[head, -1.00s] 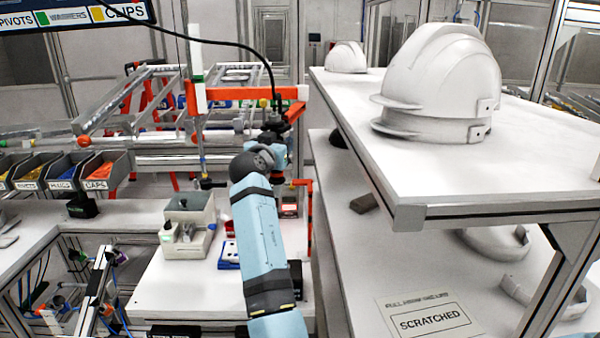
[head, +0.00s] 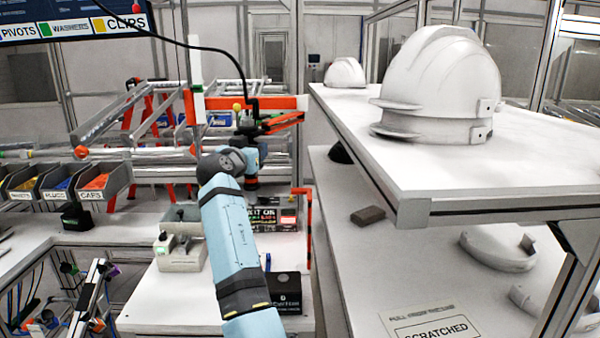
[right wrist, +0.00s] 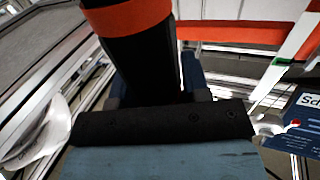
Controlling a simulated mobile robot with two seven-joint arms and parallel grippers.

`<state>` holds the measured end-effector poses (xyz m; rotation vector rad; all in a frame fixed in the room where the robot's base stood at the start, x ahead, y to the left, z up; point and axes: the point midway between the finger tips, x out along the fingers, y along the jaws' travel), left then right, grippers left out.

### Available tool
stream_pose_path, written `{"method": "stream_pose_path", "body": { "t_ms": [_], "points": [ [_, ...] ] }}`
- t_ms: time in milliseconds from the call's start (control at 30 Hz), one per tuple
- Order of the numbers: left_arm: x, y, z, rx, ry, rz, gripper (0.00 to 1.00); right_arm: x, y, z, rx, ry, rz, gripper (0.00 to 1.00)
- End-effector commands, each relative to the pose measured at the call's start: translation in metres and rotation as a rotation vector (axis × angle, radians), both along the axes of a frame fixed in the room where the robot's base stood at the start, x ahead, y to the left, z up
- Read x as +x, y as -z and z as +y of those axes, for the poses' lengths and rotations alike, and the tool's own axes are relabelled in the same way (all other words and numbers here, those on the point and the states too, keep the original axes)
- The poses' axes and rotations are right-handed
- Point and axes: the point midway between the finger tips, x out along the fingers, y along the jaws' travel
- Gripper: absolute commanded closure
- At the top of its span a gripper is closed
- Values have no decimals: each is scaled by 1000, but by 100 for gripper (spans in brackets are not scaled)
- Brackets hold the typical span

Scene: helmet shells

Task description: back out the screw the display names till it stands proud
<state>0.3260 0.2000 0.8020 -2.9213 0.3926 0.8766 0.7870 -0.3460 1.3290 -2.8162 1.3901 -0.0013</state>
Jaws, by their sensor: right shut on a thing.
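My right arm reaches in from below in the head view. Its gripper (head: 250,128) is shut on a black tool with an orange band, which looks like a powered screwdriver (head: 272,122). The tool (right wrist: 135,45) fills the upper middle of the right wrist view, between my blue fingers (right wrist: 152,82). A black cable runs up from it. A small dark display (head: 272,217) with red and green text stands on the white bench behind my forearm; its words are too small to read surely. No screw can be made out. My left gripper is out of view.
An orange beam (head: 228,103) and upright stand around the tool. A grey block fixture (head: 180,250) and a black box (head: 284,290) sit on the bench. Labelled bins (head: 95,184) are at left. A shelf (head: 440,175) with white helmet shells (head: 440,85) is at right.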

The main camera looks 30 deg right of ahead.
Motion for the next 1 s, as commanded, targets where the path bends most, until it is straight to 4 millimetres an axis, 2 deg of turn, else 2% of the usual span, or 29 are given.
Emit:
{"method": "stream_pose_path", "body": {
  "t_ms": [200, 367, 800, 1000],
  "points": [
    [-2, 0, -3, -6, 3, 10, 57, 0, 0, 0, 0, 0, 0, 95],
    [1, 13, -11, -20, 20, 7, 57, 0, 25, -1, 0, 0, 1, 95],
    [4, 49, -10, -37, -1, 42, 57, 0, 75, -1, 1, 0, 2, 95],
    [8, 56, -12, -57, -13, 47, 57, 0, 94, -1, 0, 0, 1, 95]
  ]
}}
